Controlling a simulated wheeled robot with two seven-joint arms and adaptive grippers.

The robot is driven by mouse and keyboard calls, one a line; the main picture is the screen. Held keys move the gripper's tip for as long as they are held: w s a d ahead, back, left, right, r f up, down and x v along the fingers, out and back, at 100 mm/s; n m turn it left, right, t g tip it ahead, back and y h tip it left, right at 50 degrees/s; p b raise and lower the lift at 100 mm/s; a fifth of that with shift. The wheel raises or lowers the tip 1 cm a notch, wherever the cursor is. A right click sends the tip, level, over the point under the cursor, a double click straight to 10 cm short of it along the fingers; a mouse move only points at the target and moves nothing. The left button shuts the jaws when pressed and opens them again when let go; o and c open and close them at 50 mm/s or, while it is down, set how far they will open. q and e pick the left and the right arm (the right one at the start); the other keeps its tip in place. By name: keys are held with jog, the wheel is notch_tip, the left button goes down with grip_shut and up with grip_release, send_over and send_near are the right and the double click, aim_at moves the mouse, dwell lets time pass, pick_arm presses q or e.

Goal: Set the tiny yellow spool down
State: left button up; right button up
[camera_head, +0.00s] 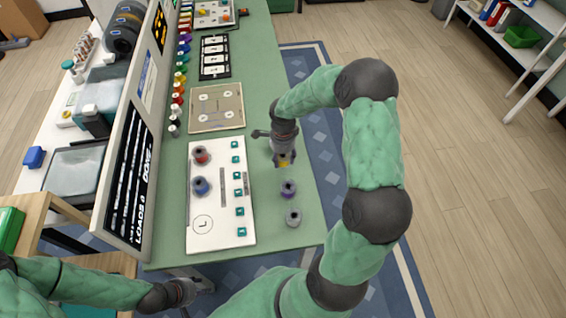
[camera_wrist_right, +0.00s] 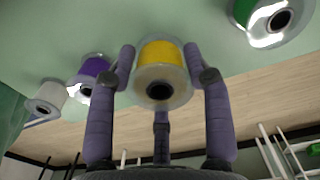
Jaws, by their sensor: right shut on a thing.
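The tiny yellow spool (camera_head: 284,160) is in my right gripper (camera_head: 283,155), over the right part of the green table (camera_head: 285,125). In the right wrist view the yellow spool (camera_wrist_right: 160,52) sits between the fingers (camera_wrist_right: 160,75), which are shut on it. I cannot tell whether it touches the tabletop. A purple spool (camera_head: 288,188) and a grey spool (camera_head: 293,217) stand nearer on the table. My left gripper (camera_head: 182,291) is low, beside the table's near edge; its fingers are too small to read.
A white board (camera_head: 221,215) holds a red spool (camera_head: 200,155), a blue spool (camera_head: 200,186) and several teal pieces. A tan board (camera_head: 216,108) lies beyond it. A green spool (camera_wrist_right: 270,18) is close by in the wrist view.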

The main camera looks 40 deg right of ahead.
aim_at(283, 161)
jog(key=shift+w+d+f+b, duration=0.1)
jog(key=shift+f+b, duration=0.2)
jog(key=shift+f, duration=0.65)
jog(key=shift+w+d+f+b, duration=0.1)
jog(key=shift+f+b, duration=0.2)
jog(key=shift+f, duration=0.6)
jog(key=shift+f, duration=0.2)
jog(key=o, duration=1.2)
jog(key=shift+r, duration=0.1)
jog(key=shift+c, duration=0.2)
jog(key=shift+r, duration=0.3)
notch_tip(283, 161, up, 12)
jog(key=p, duration=0.3)
jog(key=shift+f, duration=0.15)
